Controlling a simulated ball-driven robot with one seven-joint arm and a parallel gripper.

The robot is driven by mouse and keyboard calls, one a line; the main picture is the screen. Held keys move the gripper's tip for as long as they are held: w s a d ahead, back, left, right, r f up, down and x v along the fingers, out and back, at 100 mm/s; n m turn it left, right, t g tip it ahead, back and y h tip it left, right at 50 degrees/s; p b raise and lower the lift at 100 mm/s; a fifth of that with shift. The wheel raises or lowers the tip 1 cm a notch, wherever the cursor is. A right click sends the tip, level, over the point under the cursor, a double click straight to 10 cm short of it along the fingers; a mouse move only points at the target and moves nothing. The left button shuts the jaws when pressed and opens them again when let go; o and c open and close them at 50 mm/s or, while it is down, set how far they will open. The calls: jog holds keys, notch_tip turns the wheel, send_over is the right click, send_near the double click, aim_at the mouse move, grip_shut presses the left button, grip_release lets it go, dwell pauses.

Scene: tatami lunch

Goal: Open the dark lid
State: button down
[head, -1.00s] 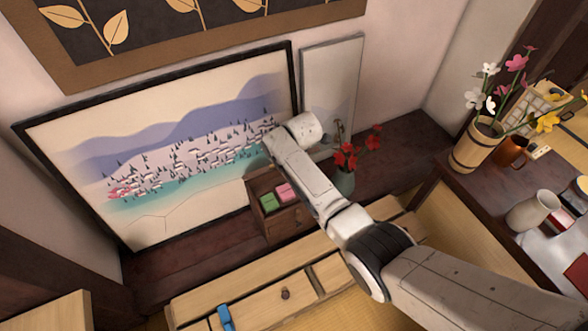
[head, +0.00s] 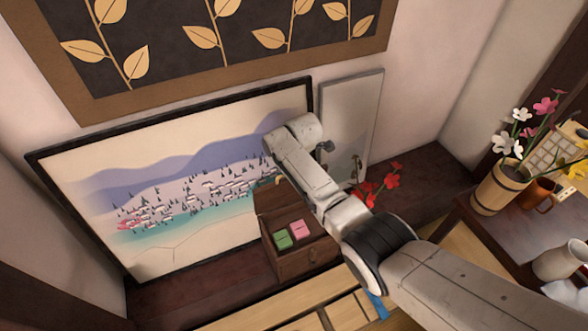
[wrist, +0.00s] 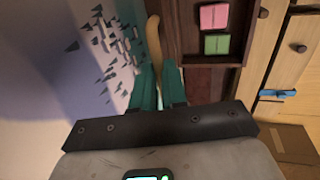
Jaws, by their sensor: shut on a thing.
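The dark brown box (head: 300,262) stands on the dark ledge, with a green block (head: 283,239) and a pink block (head: 300,229) showing inside. Its dark lid (head: 272,197) stands raised at the back of the box, towards the picture. In the wrist view, my gripper (wrist: 158,82) has its teal fingers shut on the lid's curved tan handle (wrist: 153,38). The lid (wrist: 178,35) shows as a dark strip beside the handle, with the open box (wrist: 246,32) right of it. In the head view my arm hides most of my gripper.
A framed landscape picture (head: 110,185) leans against the wall close behind the box. A grey panel (head: 352,110) and red flowers (head: 382,184) stand to the right. Wooden drawers with a blue handle (wrist: 277,93) lie in front. A table with a flower bucket (head: 497,196) is farther right.

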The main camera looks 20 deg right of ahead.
jog(key=c, duration=1.2)
grip_release()
jog(key=shift+o, duration=0.2)
jog(key=p+v, duration=0.3)
jog(key=v, duration=0.7)
jog(key=shift+r+p, duration=0.35)
jog(key=shift+r, duration=0.05)
jog(key=s+a+f+m+g+p, duration=0.2)
jog(key=s+m+p, duration=0.5)
jog(key=s, duration=1.4)
jog(key=s+d+r+m, duration=0.1)
jog(key=s+r+m, duration=0.1)
jog(key=s, duration=0.5)
jog(key=s+d+r+m+p, duration=0.1)
jog(key=s+d+r+m, duration=0.1)
jog(key=s+m, duration=0.3)
jog(key=s+d+r+m, duration=0.1)
jog(key=s+m, duration=0.3)
jog(key=s, duration=0.6)
jog(key=shift+d+r+p, duration=0.3)
jog(key=shift+r+p, duration=0.1)
jog(key=shift+r, duration=0.1)
